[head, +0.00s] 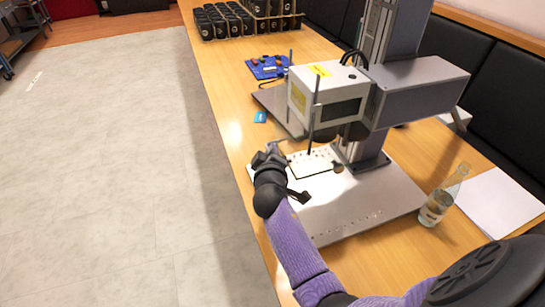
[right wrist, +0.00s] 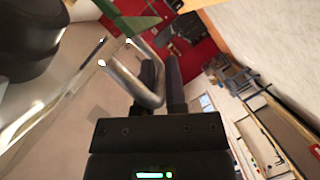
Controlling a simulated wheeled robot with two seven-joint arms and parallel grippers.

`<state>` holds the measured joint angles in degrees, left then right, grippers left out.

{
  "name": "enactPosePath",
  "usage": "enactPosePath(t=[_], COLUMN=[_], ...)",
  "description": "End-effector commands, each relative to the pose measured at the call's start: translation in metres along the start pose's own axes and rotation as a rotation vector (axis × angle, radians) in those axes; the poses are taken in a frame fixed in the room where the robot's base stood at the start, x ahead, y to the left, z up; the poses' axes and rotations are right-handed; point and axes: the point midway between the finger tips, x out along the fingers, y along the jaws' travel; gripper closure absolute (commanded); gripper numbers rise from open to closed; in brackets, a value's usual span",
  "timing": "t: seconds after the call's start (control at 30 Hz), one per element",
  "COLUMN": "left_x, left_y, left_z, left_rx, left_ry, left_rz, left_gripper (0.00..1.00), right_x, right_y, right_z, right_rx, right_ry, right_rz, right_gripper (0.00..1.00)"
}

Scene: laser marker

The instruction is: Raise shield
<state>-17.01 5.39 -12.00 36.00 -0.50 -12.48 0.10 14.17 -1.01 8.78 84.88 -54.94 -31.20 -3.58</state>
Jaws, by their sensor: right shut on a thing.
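The laser marker has a grey-white head (head: 325,97) on an upright column, above a metal base plate (head: 350,212). A bent metal handle (right wrist: 132,84) shows in the right wrist view, with a green see-through panel (right wrist: 135,24) beyond it that looks like part of the shield. I cannot make out the shield clearly in the head view. My right gripper (head: 268,155) is at the machine's near left side, shut on the handle; its dark fingers show in the right wrist view (right wrist: 162,82). My left gripper is out of view.
A glass bottle (head: 440,197) and white paper (head: 497,205) are right of the base. A white card with dark marks (head: 312,163) lies under the head. A blue board (head: 268,67) and a rack of black cups (head: 235,20) stand farther back.

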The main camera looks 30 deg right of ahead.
Motion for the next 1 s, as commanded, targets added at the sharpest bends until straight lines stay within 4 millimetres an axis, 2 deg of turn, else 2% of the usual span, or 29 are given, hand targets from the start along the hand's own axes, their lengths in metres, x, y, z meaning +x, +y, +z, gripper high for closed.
enactPosePath(t=[0.03,0.2,0.67,0.7,0.87,1.0], left_x=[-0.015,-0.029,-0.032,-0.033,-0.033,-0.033], left_y=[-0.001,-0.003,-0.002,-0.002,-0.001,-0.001], left_z=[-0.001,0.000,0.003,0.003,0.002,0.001], left_rx=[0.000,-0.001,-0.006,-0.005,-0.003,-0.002], left_ry=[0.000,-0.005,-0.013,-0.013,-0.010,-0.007], left_rz=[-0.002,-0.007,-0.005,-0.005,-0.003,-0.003], left_gripper=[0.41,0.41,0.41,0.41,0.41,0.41], right_x=[-0.004,-0.007,-0.008,-0.008,-0.008,-0.008], right_y=[0.014,0.028,0.031,0.031,0.031,0.031], right_z=[-0.010,-0.019,-0.021,-0.021,-0.021,-0.021], right_rx=[0.002,0.001,0.000,0.000,0.000,0.000], right_ry=[0.003,0.004,0.004,0.004,0.003,0.002], right_rz=[0.002,0.002,0.001,0.001,0.001,0.001], right_gripper=[1.00,1.00,1.00,0.83,0.50,0.50])
